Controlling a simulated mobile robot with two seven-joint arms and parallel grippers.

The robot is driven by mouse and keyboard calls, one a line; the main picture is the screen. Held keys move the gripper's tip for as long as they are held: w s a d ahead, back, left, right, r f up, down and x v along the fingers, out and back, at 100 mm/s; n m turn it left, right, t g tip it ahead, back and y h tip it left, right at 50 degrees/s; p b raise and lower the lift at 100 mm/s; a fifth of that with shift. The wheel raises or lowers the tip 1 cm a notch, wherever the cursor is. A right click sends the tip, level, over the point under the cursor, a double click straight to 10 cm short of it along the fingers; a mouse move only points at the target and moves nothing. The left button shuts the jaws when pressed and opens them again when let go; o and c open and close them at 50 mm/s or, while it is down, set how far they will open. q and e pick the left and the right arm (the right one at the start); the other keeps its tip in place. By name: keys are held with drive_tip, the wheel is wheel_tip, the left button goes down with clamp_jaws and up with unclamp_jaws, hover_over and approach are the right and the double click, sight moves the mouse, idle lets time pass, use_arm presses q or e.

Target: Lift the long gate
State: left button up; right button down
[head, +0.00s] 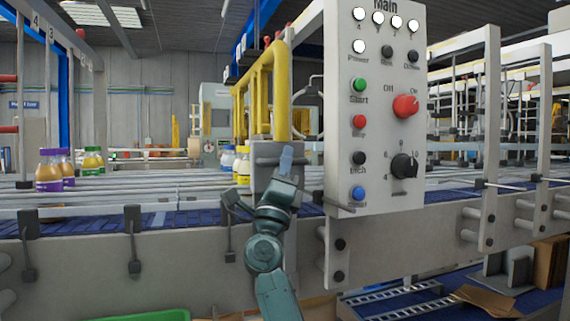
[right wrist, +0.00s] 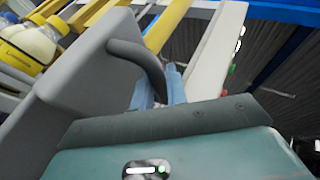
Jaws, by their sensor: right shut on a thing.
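The long gate (head: 281,90) is a yellow barred frame standing upright over the conveyor, left of the control panel. A grey block (head: 262,157) sits at its lower near end. In the right wrist view this grey block (right wrist: 88,75) carries a dark curved handle (right wrist: 152,58), and yellow bars (right wrist: 168,22) rise behind it. My right gripper (head: 286,160) is at the block. In the right wrist view its blue fingers (right wrist: 160,88) are shut on the handle, though the palm hides part of the grip. My left gripper is out of view.
The control panel (head: 376,110) stands close to the right of my gripper. Bottles with purple and green caps (head: 48,172) stand on the conveyor at left; yellow-labelled bottles (head: 243,165) stand behind the gate. Guide rails (head: 130,193) run along the conveyor.

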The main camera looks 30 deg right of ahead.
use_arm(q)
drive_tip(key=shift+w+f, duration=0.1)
use_arm(e)
drive_tip(key=shift+s+r, duration=0.1)
drive_tip(key=shift+r, duration=0.3)
